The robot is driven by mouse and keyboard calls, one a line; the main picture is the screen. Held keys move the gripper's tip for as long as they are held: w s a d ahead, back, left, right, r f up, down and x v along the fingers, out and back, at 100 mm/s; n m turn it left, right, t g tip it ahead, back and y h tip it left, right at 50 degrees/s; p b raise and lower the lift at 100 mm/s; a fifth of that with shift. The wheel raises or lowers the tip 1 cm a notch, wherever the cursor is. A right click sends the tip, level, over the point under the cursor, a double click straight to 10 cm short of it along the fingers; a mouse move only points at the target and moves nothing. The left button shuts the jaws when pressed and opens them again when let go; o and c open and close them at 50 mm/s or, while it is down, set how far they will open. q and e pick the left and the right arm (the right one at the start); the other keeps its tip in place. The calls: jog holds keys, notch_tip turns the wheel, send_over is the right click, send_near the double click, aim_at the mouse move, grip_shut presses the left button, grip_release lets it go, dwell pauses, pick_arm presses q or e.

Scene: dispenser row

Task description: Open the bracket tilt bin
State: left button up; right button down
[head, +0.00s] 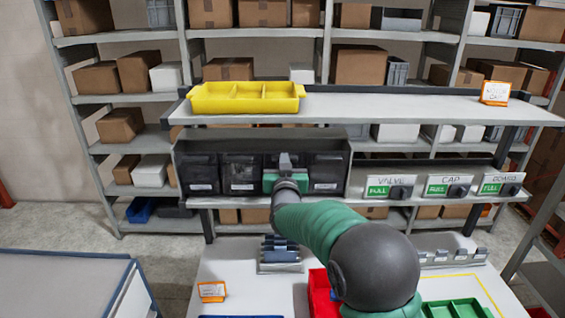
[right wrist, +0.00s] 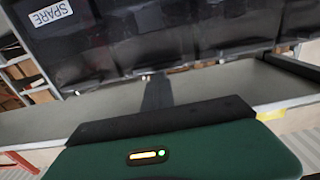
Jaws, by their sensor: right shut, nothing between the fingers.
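A row of black tilt bins (head: 243,173) sits in a dark housing under the upper shelf. Its small white labels are unreadable in the head view, so I cannot tell which bin is the bracket one. The bins look closed. In the right wrist view the dark bin fronts (right wrist: 210,30) fill the top, and a tilted label (right wrist: 50,12) at the left reads SPARE. My right gripper (head: 285,158) is in front of the row, right of its middle, and hides part of the bins behind it. Its dark shut fingers (right wrist: 157,92) point toward the bins; contact cannot be told. My left gripper is out of view.
A yellow divided tray (head: 245,108) stands on the shelf above. Valve, cap and board dispensers (head: 390,187) are to the right. Below, the white table (head: 235,270) holds a red bin (head: 320,293), a green tray (head: 457,308) and a small grey rack (head: 280,255).

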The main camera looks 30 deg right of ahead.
jog(key=c, duration=2.2)
grip_release()
jog(key=shift+d+f, duration=0.15)
jog(key=shift+f, duration=0.2)
